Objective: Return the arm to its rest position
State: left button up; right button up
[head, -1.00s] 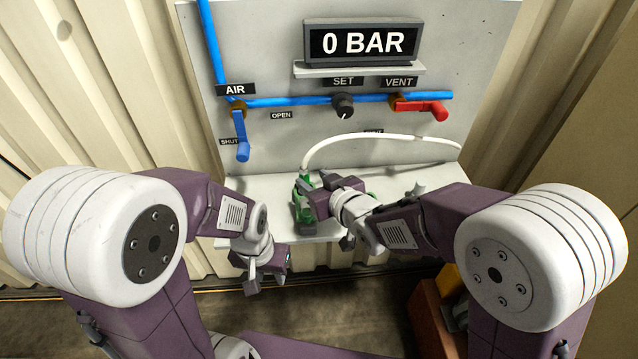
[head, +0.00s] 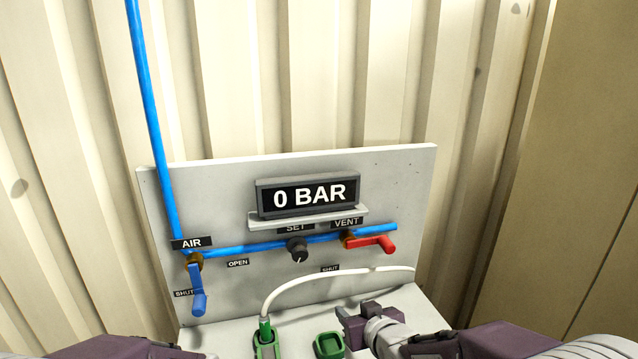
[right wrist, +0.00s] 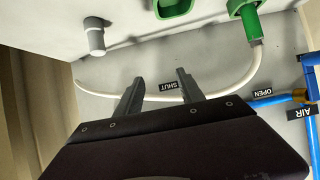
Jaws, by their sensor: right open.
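My right gripper (head: 352,318) shows at the bottom of the head view, to the right of a green fitting (head: 265,338) on the white hose (head: 310,277). In the right wrist view my right gripper (right wrist: 160,80) has its two dark fingers spread, with nothing between them. The green fitting (right wrist: 250,18) stands apart from the fingers there. A second green holder (head: 328,346) sits on the ledge, left of the gripper. Only a purple part of my left arm shows at the lower left; its gripper is out of view.
The grey panel (head: 400,200) carries a display reading 0 BAR (head: 309,195), a blue AIR lever (head: 198,290) hanging down, a black SET knob (head: 297,250) and a red VENT lever (head: 374,244) pointing right. A grey post (right wrist: 95,38) stands near the hose.

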jog(key=s+d+f+m+g+h+p, duration=0.25)
jog(key=s+d+f+g, duration=0.3)
jog(key=s+d, duration=0.45)
pick_arm(q)
notch_tip(320, 180, up, 3)
jog(key=shift+d+f+b, duration=0.1)
jog(key=shift+b, duration=0.6)
pick_arm(e)
jog(key=s+d+f+g, duration=0.1)
jog(key=s+f+g, duration=0.3)
jog(key=s, duration=0.6)
jog(key=shift+s+f+m+g+h, duration=0.25)
jog(key=shift+m+g+h, duration=0.2)
